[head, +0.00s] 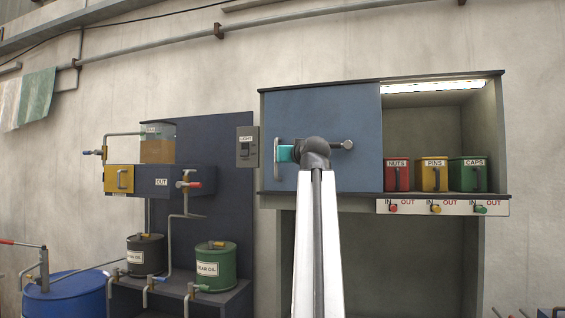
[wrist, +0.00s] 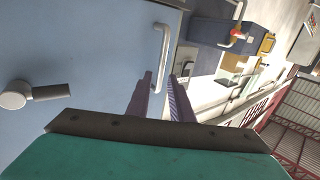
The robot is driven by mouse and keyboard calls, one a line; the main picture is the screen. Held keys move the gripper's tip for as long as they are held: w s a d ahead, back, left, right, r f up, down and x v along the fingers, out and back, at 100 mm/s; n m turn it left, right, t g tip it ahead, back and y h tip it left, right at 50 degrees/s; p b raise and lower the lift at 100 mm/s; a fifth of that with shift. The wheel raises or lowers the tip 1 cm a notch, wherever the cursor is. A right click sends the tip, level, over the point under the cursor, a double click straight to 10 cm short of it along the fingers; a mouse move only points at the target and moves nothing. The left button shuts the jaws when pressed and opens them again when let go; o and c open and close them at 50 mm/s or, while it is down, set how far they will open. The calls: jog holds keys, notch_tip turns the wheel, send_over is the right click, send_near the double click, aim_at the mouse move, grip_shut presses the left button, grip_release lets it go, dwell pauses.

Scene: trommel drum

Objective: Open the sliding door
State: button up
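The blue sliding door (head: 325,110) covers the left half of the wall cabinet, and the right half stands uncovered. A pale bar handle (wrist: 163,55) is on the door near its edge in the wrist view; in the head view the handle (head: 278,152) shows at the door's left side. A grey knob-like fitting (wrist: 18,94) is also on the door; it shows in the head view (head: 347,145). My gripper (wrist: 161,82) is open, its dark fingers apart, with the handle's end appearing between them. I cannot tell whether they touch it. My arm hides part of the door in the head view.
Red (head: 397,177), yellow (head: 433,177) and green (head: 468,175) bins stand in the uncovered right half. A labelled in/out panel (head: 452,208) hangs below them. A light switch box (head: 247,147) and a piped oil station (head: 190,180) are left of the cabinet.

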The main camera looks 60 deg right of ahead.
jog(key=shift+v, duration=1.15)
jog(key=shift+d, duration=0.1)
